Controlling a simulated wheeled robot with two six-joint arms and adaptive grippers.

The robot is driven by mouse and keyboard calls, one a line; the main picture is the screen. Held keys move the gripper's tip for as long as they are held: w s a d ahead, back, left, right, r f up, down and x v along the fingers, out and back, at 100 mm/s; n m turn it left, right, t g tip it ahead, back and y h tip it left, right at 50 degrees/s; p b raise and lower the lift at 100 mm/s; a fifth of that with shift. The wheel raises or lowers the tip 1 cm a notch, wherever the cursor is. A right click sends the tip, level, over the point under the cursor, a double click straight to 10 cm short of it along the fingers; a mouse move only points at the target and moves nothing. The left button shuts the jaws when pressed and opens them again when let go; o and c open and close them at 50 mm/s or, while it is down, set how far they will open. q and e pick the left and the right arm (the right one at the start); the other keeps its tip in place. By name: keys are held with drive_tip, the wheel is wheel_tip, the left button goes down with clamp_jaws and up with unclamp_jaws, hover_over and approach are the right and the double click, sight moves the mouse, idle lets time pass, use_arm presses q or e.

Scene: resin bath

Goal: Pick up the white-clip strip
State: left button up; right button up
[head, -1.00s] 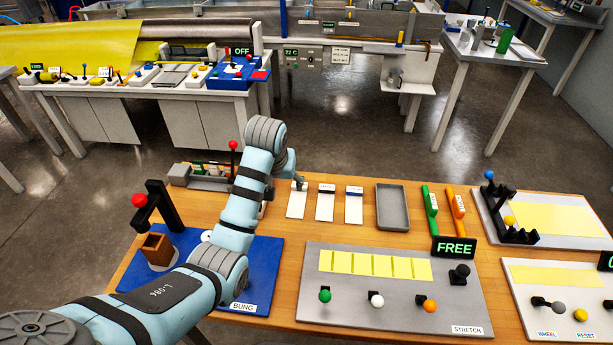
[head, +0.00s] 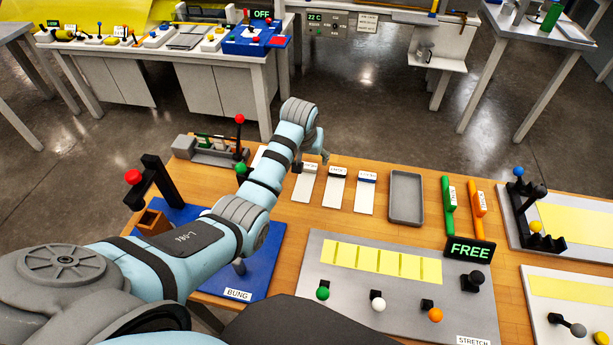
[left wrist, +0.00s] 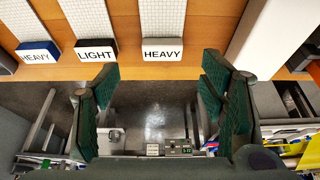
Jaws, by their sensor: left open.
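The white-clip strip (head: 304,188) lies on the wooden table, the leftmost of three pale strips in the head view. In the left wrist view its white clip, marked HEAVY (left wrist: 162,50), is at the table edge, and its textured strip (left wrist: 162,17) runs up out of the frame. My left gripper (left wrist: 160,92) is open and empty, its fingers either side of the clip's line but past the table edge in the picture. In the head view the left gripper (head: 318,157) is just beyond the strip's far end. My right gripper is not in view.
The black-clip strip, marked LIGHT (left wrist: 96,50), and the blue-clip strip (head: 365,195) lie beside it. A grey tray (head: 406,198) is further right. A grey stretch board (head: 325,300) is nearer. A red-knobbed fixture (head: 152,190) stands on a blue board at left.

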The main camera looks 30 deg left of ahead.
sight(309, 165)
use_arm(q)
drive_tip(key=b+x, duration=0.1)
drive_tip(key=x, duration=0.4)
drive_tip(key=shift+w+a+f+b, duration=0.1)
drive_tip(key=shift+a+f+b, duration=0.1)
drive_tip(key=shift+f+b, duration=0.2)
drive_tip(key=shift+r, duration=0.1)
drive_tip(key=shift+c, duration=0.2)
drive_tip(key=c, duration=1)
drive_tip(key=shift+r, duration=0.1)
drive_tip(key=shift+c, duration=0.2)
